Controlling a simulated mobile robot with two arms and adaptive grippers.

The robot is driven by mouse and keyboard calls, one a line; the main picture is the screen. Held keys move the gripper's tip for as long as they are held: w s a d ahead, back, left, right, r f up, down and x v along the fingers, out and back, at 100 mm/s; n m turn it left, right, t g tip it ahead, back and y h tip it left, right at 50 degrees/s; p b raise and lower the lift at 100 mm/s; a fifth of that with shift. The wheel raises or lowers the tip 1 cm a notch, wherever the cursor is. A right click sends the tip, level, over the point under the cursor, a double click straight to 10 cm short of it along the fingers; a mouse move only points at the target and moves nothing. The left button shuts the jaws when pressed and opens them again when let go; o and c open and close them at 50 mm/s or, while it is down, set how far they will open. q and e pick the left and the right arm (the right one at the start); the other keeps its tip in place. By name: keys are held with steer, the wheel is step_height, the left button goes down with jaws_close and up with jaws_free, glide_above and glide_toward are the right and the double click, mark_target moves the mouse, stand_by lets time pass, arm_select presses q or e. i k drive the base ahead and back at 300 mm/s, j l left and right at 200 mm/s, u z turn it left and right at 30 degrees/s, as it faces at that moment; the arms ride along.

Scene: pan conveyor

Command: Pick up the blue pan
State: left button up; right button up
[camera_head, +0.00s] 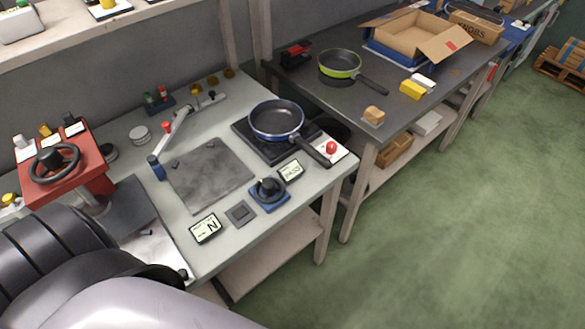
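The blue pan (274,121) has a dark inside and a blue rim. It sits upright on a dark square plate (247,141) near the right end of the light grey workbench. Its dark handle points to the lower right, beside a white box with a red button (331,147). A dark and silver part of my own body fills the lower left corner. Neither of my grippers shows in this view, so their state is hidden.
A green pan (340,62) stands on the dark table behind, near an open cardboard box (412,42). A grey mat (208,174), a blue-based black knob (269,190) and a red stand with a wheel (85,175) occupy the workbench. Green floor (460,220) is clear at right.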

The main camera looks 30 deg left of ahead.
mark_target(277, 119)
steer(key=i+l, duration=0.35)
steer(key=l, duration=0.15)
steer(key=i+l+u, duration=0.1)
steer(key=u, duration=0.3)
steer(key=l+u, duration=0.2)
steer(key=u, duration=0.25)
steer(key=i+l+u, duration=0.1)
steer(key=u, duration=0.3)
steer(key=l, duration=0.1)
